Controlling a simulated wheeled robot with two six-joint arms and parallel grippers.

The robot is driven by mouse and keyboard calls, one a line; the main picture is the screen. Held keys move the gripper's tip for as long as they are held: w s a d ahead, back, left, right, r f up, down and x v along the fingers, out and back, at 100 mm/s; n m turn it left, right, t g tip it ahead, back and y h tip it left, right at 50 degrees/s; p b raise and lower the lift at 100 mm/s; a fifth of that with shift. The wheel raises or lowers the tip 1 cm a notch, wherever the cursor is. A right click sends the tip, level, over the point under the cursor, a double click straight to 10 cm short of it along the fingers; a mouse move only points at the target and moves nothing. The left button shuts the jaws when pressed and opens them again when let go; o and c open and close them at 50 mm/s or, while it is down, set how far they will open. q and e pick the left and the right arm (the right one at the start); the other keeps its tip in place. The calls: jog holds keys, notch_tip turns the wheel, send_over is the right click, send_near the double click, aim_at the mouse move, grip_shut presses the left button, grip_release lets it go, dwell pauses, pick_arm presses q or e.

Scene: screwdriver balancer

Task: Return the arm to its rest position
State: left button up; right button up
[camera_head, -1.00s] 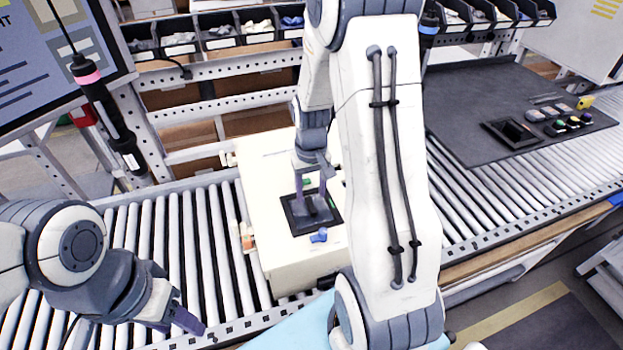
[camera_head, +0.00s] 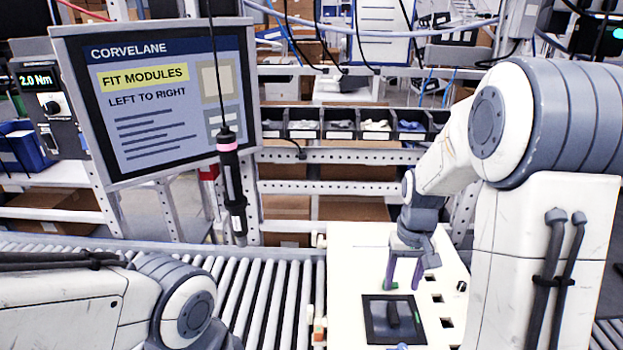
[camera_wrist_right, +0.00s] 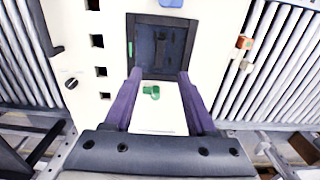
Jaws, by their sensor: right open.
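My right gripper (camera_head: 404,286) is open and empty, pointing down over the white panel; its two purple fingers also show in the right wrist view (camera_wrist_right: 159,76). A black square frame (camera_head: 368,333) with a dark module (camera_head: 393,314) inside lies on the panel, just in front of the fingers in the head view. A small green piece (camera_wrist_right: 151,92) on the panel shows between the fingers, touching neither. My right arm is bent in from the right. Of my left arm only a link and joint show at lower left; its gripper is out of view.
The white panel (camera_head: 345,265) has several square holes and a black knob (camera_wrist_right: 71,84). A blue piece (camera_wrist_right: 172,2) lies beyond the frame. Rollers (camera_head: 262,290) run alongside. A hanging screwdriver (camera_head: 231,185) is near the screen (camera_head: 160,95). Bins (camera_head: 340,128) stand behind.

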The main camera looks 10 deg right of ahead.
jog(key=s+a+r+n, duration=0.1)
jog(key=s+a+n, duration=0.1)
jog(key=a, duration=0.5)
jog(key=s+a+r+n, duration=0.2)
jog(key=a, duration=0.6)
jog(key=s+a+n, duration=0.3)
jog(key=s+a, duration=0.1)
jog(key=s, duration=0.3)
jog(key=s+a+n+y+b, duration=0.1)
jog(key=s+a+n, duration=0.2)
jog(key=s+a, duration=0.2)
jog(key=s, duration=0.3)
jog(key=shift+a+r, duration=0.25)
jog(key=shift+r, duration=0.05)
